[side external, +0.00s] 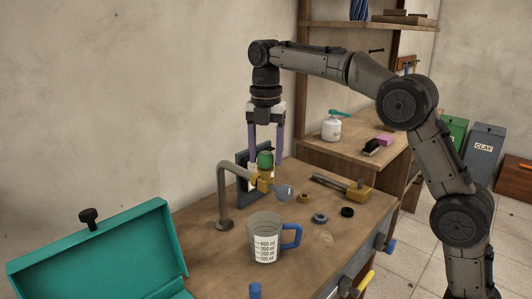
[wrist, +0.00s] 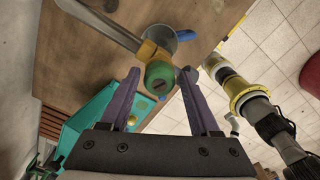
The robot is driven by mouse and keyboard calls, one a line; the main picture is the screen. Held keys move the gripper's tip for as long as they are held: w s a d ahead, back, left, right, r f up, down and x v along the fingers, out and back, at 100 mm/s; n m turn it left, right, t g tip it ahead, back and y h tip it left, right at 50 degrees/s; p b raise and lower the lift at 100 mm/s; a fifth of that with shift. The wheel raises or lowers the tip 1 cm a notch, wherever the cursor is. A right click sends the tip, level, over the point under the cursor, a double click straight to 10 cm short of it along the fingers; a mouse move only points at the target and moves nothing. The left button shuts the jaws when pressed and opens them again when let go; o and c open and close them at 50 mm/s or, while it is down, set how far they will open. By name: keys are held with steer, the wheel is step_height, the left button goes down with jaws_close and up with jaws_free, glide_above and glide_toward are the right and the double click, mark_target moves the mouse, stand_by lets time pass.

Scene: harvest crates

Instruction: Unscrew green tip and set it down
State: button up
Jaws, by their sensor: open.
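The green tip (side external: 265,159) sits on a yellow fitting (side external: 262,181) on the bent grey pipe (side external: 222,185) above the workbench. The green tip also shows in the wrist view (wrist: 160,75). My gripper (side external: 265,157) points down with its two purple fingers apart and empty. In the wrist view, my gripper (wrist: 158,73) has its fingertips on either side of the green tip, with a gap at each side. Whether the fingertips are level with the tip is hard to tell.
A clear measuring jug (side external: 266,240) with a blue handle stands in front of the pipe. A teal case (side external: 100,250) is open at the left. A hammer (side external: 340,187), a black ring (side external: 347,212) and a blue-grey ring (side external: 320,218) lie to the right on the workbench (side external: 185,232).

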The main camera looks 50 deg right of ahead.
steer(key=shift+m, duration=0.3)
steer(key=shift+m, duration=0.9)
steer(key=shift+m, duration=0.8)
steer(key=shift+m, duration=0.9)
